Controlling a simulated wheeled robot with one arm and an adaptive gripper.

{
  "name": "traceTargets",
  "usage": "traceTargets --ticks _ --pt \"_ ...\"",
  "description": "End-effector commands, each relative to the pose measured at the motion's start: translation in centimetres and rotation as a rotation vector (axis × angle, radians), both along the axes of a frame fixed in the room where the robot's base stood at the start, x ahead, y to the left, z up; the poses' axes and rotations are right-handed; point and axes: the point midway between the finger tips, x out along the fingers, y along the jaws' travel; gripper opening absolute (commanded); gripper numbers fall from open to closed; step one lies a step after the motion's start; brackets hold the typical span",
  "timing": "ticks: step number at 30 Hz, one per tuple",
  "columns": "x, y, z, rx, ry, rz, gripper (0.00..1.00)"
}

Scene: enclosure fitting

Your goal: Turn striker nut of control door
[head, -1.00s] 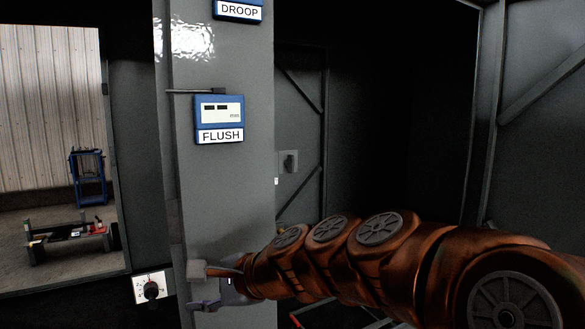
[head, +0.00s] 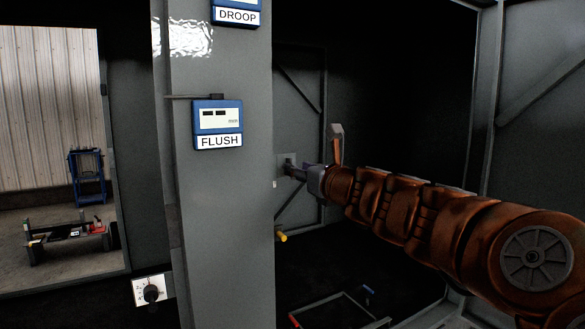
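A light plate with a dark fitting (head: 287,158) is on the far grey panel, just right of the post; I cannot tell whether it is the striker nut. My gripper (head: 311,150) is open, with one finger pointing up and the other pointing left. The left finger overlaps the lower part of the dark fitting in the picture; I cannot tell whether they touch. A black knob on a white dial plate (head: 141,297) is at the lower left, apart from my gripper. No control door label is visible.
A grey post (head: 222,240) stands left of my gripper, carrying a FLUSH gauge (head: 218,118) and a DROOP gauge (head: 237,15). A yellow-ended part (head: 282,237) is low beside the post. A blue cart (head: 88,180) shows through the left opening.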

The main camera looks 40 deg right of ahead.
Motion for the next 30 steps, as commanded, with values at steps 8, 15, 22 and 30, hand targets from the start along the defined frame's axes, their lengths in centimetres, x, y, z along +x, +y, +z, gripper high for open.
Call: traceTargets --ticks 8,15,22,30 --pt "3.1 -0.2 -0.1 -0.001 0.002 0.001 0.36" --pt "3.9 -0.3 0.0 -0.001 0.001 0.001 0.36" --pt "3.9 -0.3 0.0 -0.001 0.001 0.001 0.36" --pt "3.9 -0.3 0.0 -0.002 0.001 0.001 0.09"
